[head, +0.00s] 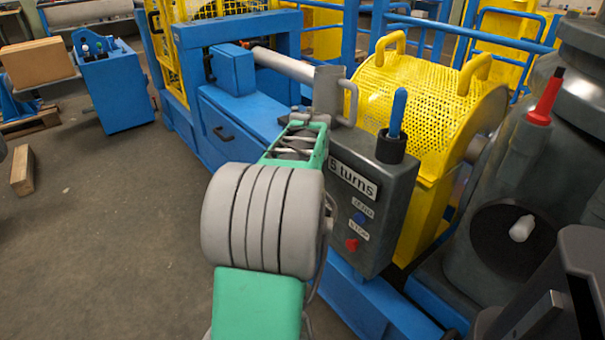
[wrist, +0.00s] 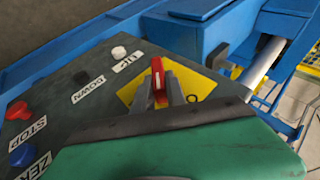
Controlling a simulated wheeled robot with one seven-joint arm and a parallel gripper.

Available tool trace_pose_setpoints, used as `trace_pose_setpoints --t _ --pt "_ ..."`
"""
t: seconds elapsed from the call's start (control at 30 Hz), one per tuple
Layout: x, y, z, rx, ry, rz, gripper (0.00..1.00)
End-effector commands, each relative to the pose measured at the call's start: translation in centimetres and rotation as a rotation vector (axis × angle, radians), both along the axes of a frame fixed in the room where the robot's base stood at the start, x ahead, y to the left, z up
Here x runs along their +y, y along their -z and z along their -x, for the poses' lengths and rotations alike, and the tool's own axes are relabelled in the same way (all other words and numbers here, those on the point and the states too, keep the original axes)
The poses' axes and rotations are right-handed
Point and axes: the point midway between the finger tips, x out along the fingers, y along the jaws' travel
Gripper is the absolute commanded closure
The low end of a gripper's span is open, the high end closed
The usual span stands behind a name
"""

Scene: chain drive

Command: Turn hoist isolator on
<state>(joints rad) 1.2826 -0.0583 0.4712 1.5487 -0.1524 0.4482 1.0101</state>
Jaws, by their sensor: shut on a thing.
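The hoist isolator shows in the wrist view as a red handle (wrist: 157,76) on a yellow plate (wrist: 203,82), set in the dark control box. A mark like an "O" is on the plate, right of the handle. My gripper (wrist: 158,84) has its grey fingers on either side of the red handle and is shut on it. The handle's lower part is hidden between the fingers. In the head view my green and grey arm reaches the control box (head: 377,207) and hides the isolator.
On the box face, the wrist view shows a white button (wrist: 119,52) by "UP", a black button (wrist: 81,77) by "DOWN", a red button (wrist: 18,110) by "STOP" and a blue button (wrist: 23,154) by "ZERO". A blue lever (head: 397,114) and yellow mesh guard (head: 420,92) stand close by.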

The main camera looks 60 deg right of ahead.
Motion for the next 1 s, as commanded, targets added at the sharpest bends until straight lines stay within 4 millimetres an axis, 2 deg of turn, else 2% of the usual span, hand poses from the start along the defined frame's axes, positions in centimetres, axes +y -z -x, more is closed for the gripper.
trace_pose_setpoints --t 0.03,0.7,1.0 --pt "0.06 1.16 0.45 -0.037 0.006 0.018 1.00" --pt "0.25 2.00 0.90 -0.592 0.006 0.299 1.00" --pt "0.28 2.04 0.86 -0.762 0.005 0.386 1.00"
